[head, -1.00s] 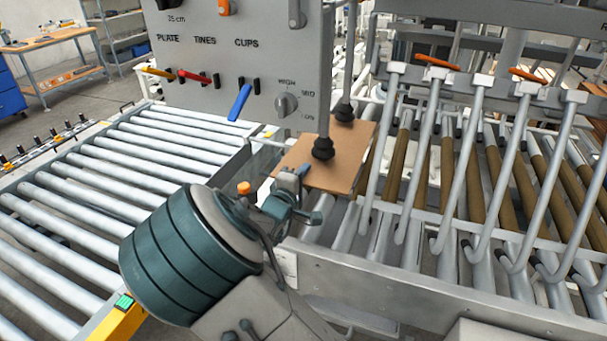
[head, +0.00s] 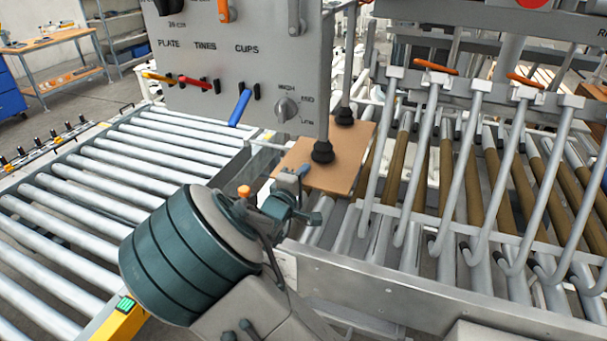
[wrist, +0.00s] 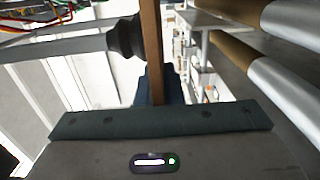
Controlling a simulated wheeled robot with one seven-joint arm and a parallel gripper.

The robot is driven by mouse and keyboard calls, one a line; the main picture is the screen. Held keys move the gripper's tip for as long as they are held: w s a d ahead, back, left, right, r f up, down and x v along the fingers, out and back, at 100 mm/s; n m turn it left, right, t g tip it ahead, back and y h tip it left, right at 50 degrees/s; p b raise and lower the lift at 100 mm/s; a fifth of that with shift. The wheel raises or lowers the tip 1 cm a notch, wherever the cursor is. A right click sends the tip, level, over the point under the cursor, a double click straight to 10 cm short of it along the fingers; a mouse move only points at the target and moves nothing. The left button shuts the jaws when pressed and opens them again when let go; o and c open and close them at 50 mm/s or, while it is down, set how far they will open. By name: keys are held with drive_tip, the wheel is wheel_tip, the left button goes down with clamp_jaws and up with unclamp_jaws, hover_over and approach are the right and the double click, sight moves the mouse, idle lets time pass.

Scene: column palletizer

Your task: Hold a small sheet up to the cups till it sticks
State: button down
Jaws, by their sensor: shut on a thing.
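A small brown sheet (head: 343,170) lies roughly flat under two black suction cups, the near cup (head: 323,151) and the far cup (head: 345,115). In the head view both cups overlap the sheet's top face. My gripper (head: 300,178) is shut on the sheet's near left edge. In the wrist view the sheet (wrist: 152,50) shows edge-on, held in my gripper (wrist: 156,82), with a black cup (wrist: 124,38) against or very close to its face. Whether the cup grips the sheet cannot be told.
A grey control panel (head: 250,60) with PLATE, TINES and CUPS levers stands behind my arm; the blue lever (head: 240,107) is under CUPS. A roller conveyor (head: 110,180) lies left. Metal tines (head: 432,160) with hooked ends stand close to the sheet's right.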

drive_tip(key=shift+r+p, duration=0.35)
idle(0.4)
drive_tip(key=c, duration=1.5)
unclamp_jaws()
drive_tip(key=shift+s+a+f, duration=0.1)
drive_tip(key=shift+s+a, duration=0.15)
drive_tip(key=shift+s, duration=0.25)
drive_tip(key=shift+d+p+v, duration=0.15)
drive_tip(key=shift+p+v, duration=0.35)
drive_tip(key=shift+v, duration=5.2)
drive_tip(key=shift+d+p+v, duration=0.1)
drive_tip(key=shift+p+v, duration=0.35)
drive_tip(key=shift+v, duration=5.25)
